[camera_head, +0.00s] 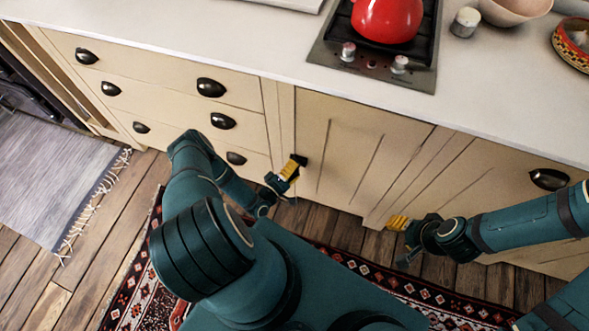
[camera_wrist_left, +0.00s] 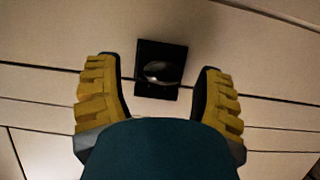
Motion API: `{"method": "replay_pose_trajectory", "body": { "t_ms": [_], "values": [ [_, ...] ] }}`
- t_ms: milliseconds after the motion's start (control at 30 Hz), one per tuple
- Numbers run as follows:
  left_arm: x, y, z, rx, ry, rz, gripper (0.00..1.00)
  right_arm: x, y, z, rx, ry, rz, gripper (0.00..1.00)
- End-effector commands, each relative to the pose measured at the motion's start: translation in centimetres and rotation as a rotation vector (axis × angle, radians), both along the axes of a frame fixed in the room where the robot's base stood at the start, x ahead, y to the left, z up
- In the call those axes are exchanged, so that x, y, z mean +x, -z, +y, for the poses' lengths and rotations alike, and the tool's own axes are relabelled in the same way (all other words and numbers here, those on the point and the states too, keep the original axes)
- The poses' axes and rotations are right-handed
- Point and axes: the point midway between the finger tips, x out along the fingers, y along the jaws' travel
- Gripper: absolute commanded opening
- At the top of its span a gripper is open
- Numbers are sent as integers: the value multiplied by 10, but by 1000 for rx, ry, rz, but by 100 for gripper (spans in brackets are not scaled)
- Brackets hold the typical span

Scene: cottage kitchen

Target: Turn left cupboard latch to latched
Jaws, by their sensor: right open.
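The left cupboard latch, a black square plate with a rounded shiny knob (camera_wrist_left: 163,73), sits on the cream cupboard front between my left gripper's fingers. In the head view a small dark part of the latch (camera_head: 301,159) shows at the left edge of the left cupboard door (camera_head: 345,150). My left gripper (camera_wrist_left: 159,66) is open, with a yellow padded finger on each side of the latch and gaps to both. It also shows in the head view (camera_head: 293,168). Whether the knob stands latched is unclear. My right gripper (camera_head: 398,222) is open and low before the cupboards, away from the latch.
Drawers with black cup handles (camera_head: 211,88) lie left of the latch. The white countertop (camera_head: 230,45) runs above, with a red kettle (camera_head: 387,18) on a hob (camera_head: 373,60). Below are a wooden floor (camera_head: 120,230) and a patterned rug (camera_head: 400,287).

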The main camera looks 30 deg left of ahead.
Motion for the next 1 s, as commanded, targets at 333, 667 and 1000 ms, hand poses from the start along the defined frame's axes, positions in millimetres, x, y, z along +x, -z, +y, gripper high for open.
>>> {"method": "replay_pose_trajectory", "body": {
  "t_ms": [333, 667, 1000],
  "values": [
    [-1, -3, 0, -2, 1, 3, 68, 0, 0, 0, 0, 0, 0, 49],
    [0, -52, 0, -2, 2, -3, 70, 0, 0, 0, 0, 0, 0, 49],
    [3, -99, 1, 2, 1, -12, 68, 0, 0, 0, 0, 0, 0, 49]
  ]
}}
